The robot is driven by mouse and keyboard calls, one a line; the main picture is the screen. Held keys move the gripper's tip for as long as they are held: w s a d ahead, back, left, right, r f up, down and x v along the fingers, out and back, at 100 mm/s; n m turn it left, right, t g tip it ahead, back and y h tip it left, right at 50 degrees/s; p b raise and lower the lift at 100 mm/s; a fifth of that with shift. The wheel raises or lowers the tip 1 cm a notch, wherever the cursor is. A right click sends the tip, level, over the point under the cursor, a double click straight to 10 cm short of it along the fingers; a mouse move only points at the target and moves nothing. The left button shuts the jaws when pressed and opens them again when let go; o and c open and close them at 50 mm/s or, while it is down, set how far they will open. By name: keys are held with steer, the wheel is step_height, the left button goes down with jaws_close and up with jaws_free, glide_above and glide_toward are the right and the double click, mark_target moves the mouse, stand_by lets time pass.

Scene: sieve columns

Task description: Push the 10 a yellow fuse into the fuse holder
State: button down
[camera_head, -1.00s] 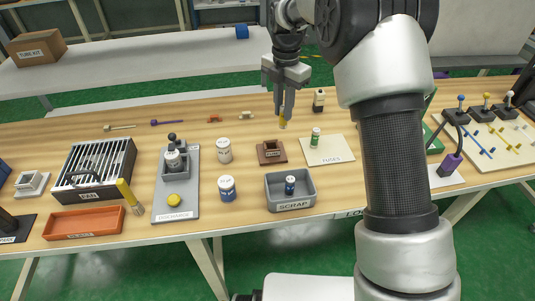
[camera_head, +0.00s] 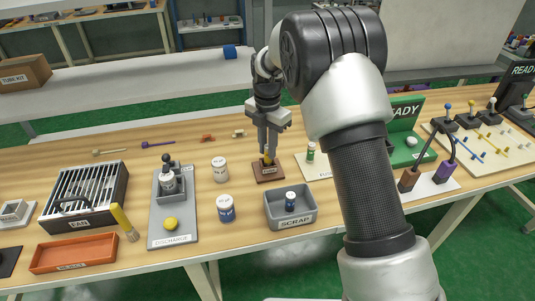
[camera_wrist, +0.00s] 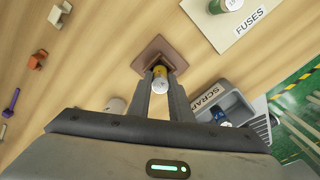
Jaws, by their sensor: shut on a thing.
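My gripper (camera_head: 268,150) is shut on the yellow fuse (camera_head: 268,161), which is upright. In the wrist view the fuse (camera_wrist: 160,78) shows its pale end and a yellow band between the two fingertips. The brown fuse holder (camera_head: 270,175) is directly below the fuse on the table. In the wrist view the holder (camera_wrist: 153,50) shows around and behind the fuse. The fuse's lower end is at the holder, but I cannot tell how deep it sits, as the fingers and fuse hide the socket.
A cream FUSES mat (camera_head: 318,172) with a green fuse (camera_head: 310,152) lies right of the holder. A grey SCRAP bin (camera_head: 290,209) holding a blue fuse stands in front. A READY panel (camera_head: 404,134) is at the right.

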steer(key=shift+f, duration=1)
steer(key=shift+f, duration=0.25)
steer(key=c, duration=1.6)
jaws_free()
steer(key=shift+r, duration=0.1)
